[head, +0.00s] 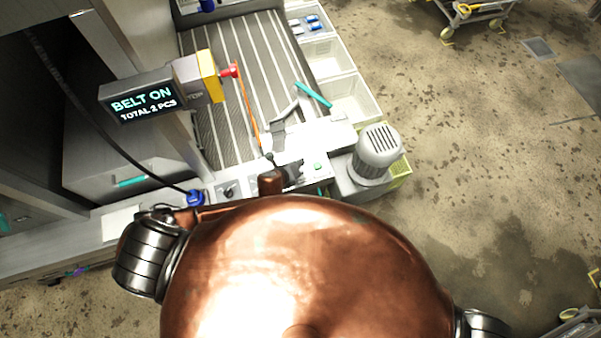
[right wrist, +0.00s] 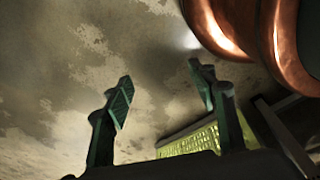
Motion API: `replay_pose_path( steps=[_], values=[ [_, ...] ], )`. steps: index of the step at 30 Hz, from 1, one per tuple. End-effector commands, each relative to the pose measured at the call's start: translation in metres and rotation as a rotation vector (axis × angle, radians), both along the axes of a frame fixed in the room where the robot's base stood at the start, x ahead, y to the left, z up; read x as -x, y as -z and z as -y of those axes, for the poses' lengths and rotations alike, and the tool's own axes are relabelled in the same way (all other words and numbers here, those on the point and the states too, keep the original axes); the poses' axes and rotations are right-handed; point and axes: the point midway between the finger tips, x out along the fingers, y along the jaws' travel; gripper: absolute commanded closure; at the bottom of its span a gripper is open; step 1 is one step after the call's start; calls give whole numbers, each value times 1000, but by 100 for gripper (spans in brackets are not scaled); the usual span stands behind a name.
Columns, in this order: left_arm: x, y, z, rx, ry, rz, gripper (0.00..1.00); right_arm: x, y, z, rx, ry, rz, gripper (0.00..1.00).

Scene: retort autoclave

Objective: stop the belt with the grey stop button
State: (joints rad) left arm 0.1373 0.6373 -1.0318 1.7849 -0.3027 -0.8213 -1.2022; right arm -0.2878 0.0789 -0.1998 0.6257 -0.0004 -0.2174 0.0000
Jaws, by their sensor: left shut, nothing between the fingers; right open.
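The control panel (head: 313,176) lies at the near end of the belt (head: 215,135), with a green button (head: 318,166) on its right part. My left gripper (head: 288,172) is a small dark shape over the panel, left of the green button; it is shut and empty. I cannot make out the grey stop button; my left gripper and copper body cover part of the panel. The display (head: 143,101) reads "BELT ON" and "TOTAL 2 PCS". In the right wrist view my right gripper (right wrist: 160,77) is open and empty above the floor.
A red mushroom button (head: 229,69) on a yellow-and-grey box stands over the belt. A motor (head: 376,150) stands right of the panel. A dark knob (head: 228,190) and a blue part (head: 195,198) sit to its left. Pale bins (head: 352,97) line the belt's right side.

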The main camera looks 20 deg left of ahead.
Motion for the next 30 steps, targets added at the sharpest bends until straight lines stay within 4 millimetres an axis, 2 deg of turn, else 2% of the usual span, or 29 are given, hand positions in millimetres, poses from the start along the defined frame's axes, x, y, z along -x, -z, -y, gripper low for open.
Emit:
replay_pose_path(
  steps=[1,5,11,22,30],
  values=[
    [0,13,0,1,0,-1,100,4,14,0,0,1,-6,48],
    [0,28,0,1,0,-1,100,16,32,0,0,3,-20,48],
    [0,44,0,-1,1,0,100,27,40,1,1,7,-34,48],
    [0,46,0,1,1,1,100,15,39,0,0,3,-19,48],
    [0,46,0,1,1,1,100,14,39,0,1,3,-18,48]
  ],
)
